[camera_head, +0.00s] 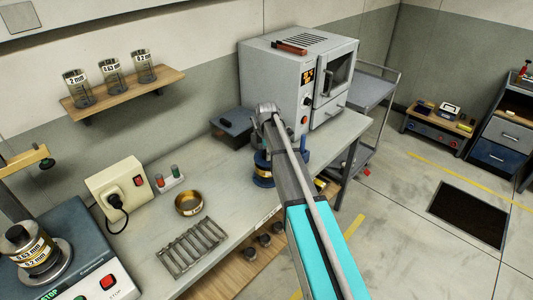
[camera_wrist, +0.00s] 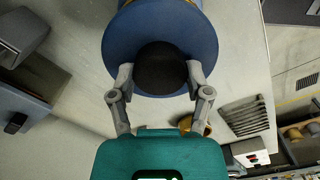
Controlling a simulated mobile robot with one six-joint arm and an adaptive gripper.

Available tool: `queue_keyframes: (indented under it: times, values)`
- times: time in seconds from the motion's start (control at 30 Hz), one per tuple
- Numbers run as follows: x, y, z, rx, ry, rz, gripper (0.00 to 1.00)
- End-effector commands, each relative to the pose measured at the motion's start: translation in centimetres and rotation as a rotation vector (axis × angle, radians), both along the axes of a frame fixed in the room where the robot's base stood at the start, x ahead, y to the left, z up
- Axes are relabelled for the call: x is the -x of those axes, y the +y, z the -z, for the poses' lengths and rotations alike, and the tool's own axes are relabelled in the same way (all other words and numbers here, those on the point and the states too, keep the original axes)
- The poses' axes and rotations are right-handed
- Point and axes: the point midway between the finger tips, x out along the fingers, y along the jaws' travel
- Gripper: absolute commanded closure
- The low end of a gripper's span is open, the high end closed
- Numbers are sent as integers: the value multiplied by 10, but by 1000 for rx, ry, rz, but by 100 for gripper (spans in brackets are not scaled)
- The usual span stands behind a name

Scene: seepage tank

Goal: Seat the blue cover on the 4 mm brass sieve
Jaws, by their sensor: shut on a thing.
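The blue cover (camera_wrist: 121,38) is a round disc with a black knob (camera_wrist: 160,66) in the wrist view. My gripper (camera_wrist: 160,78) has one finger on each side of the knob and is shut on it. A thin brass-yellow edge shows past the cover at the top of the wrist view. In the head view, my arm hides much of a blue body with a yellow band (camera_head: 263,174) on the bench, below my gripper (camera_head: 267,112). I take this for the sieve under the cover. Whether the cover sits flush on it cannot be told.
A brass pan (camera_head: 189,204) and a metal rack (camera_head: 191,246) lie on the bench (camera_head: 150,215). A grey oven (camera_head: 290,85) and dark box (camera_head: 233,127) stand behind.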

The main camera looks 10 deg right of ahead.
Motion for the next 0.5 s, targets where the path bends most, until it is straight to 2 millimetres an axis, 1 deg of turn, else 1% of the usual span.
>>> queue_keyframes:
  times: [0.5]
  values:
    - [0, -1, 10, 0, 0, 1, 94]
